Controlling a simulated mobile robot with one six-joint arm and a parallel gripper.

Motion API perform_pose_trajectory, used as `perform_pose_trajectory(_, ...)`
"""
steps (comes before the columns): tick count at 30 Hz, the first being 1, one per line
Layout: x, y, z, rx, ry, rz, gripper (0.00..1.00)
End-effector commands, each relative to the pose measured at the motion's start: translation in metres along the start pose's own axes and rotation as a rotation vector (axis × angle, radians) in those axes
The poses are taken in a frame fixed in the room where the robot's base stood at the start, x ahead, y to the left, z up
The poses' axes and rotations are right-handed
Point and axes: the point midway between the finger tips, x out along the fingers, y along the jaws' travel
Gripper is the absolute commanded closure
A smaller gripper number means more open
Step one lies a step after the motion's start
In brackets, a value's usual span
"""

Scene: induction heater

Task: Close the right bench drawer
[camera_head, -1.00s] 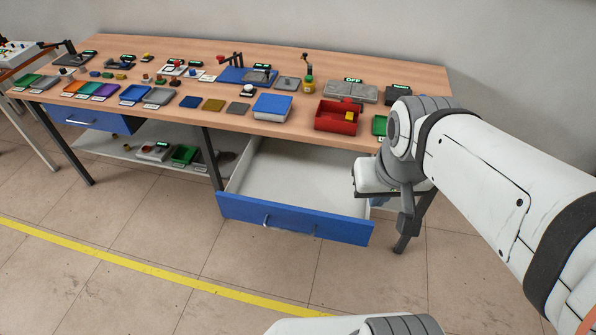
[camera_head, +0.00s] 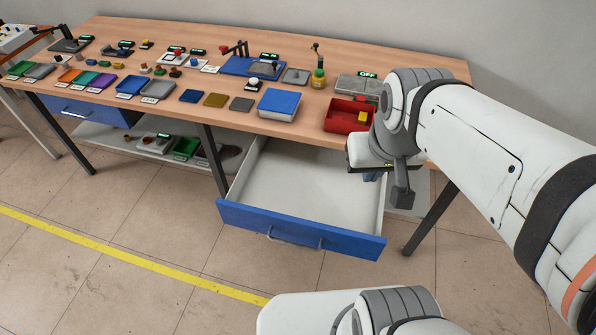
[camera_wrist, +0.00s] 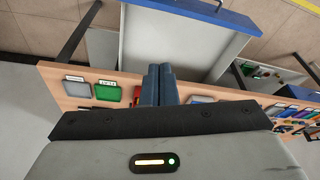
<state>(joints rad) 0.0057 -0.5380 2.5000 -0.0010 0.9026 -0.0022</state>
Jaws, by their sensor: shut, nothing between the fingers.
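The right bench drawer hangs open under the bench, with a blue front (camera_head: 290,231), a metal handle and an empty white interior (camera_head: 305,185). In the wrist view its blue front (camera_wrist: 225,14) is at the top and its white interior (camera_wrist: 180,42) lies beyond my fingers. My gripper (camera_head: 372,176) is near the rear right side of the drawer, close to the bench edge; its tips are largely hidden by my wrist. In the wrist view the dark fingers of my gripper (camera_wrist: 160,72) are together with nothing between them. I cannot tell whether they touch anything.
The wooden bench top (camera_head: 160,50) holds a red bin (camera_head: 345,118), a blue box (camera_head: 279,103) and several trays and devices. A left drawer (camera_head: 88,110) is shut. A dark bench leg (camera_head: 430,218) stands right of the open drawer. The floor before the drawer is clear.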

Motion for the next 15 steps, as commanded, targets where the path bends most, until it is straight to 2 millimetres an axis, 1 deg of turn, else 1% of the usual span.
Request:
perform_pose_trajectory(8, 0.003, -0.001, 0.0, -0.013, -0.004, -0.001, 1.0)
perform_pose_trajectory(10, 0.01, -0.002, 0.001, -0.057, -0.013, -0.005, 1.0)
perform_pose_trajectory(11, 0.014, -0.009, 0.001, -0.095, -0.02, -0.01, 1.0)
perform_pose_trajectory(14, 0.036, -0.017, 0.003, -0.264, -0.052, -0.03, 1.0)
perform_pose_trajectory(15, 0.048, -0.02, 0.004, -0.355, -0.07, -0.042, 1.0)
